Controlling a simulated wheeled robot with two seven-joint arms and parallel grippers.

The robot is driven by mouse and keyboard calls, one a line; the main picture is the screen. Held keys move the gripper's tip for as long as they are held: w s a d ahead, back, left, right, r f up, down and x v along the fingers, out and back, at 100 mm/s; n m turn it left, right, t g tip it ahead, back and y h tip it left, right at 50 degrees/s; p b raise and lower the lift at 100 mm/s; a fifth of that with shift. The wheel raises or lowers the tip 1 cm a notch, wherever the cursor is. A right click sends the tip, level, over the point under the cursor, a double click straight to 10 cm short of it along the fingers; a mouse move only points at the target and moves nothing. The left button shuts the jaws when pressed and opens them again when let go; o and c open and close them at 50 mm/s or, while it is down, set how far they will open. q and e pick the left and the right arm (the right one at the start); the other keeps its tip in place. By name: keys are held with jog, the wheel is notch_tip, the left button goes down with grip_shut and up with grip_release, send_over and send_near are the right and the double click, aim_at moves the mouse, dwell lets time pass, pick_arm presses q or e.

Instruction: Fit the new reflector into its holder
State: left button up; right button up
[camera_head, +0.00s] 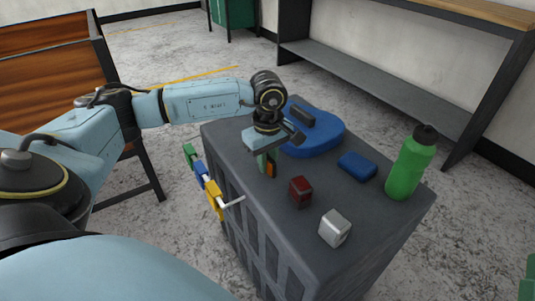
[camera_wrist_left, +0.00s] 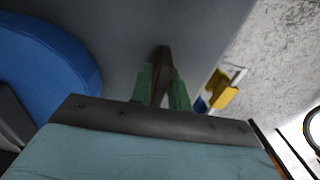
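My left gripper (camera_head: 267,164) points down over the near left part of the dark grey cabinet top (camera_head: 318,178). Its green fingers are closed on a thin orange and dark piece, probably the reflector (camera_head: 271,170). In the left wrist view the piece (camera_wrist_left: 163,72) stands between the fingers (camera_wrist_left: 162,88) and sticks out past their tips. I cannot tell whether it touches the top. On the cabinet's left side are a green block (camera_head: 190,155), a blue block (camera_head: 201,172) and a yellow block (camera_head: 214,199) with a white rod. I cannot tell which part is the holder. My right gripper is out of view.
A dark red block (camera_head: 300,191), a silver block (camera_head: 335,228), a small blue block (camera_head: 357,166) and a green bottle (camera_head: 410,163) stand on the top. A blue rounded thing (camera_head: 325,139) lies behind the gripper. A wooden-topped bench (camera_head: 390,85) stands at the back.

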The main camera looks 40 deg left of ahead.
aim_at(268, 157)
pick_arm(q)
grip_shut()
jog(key=shift+r, duration=0.1)
jog(key=shift+r+p, duration=2.35)
jog(key=shift+r, duration=0.6)
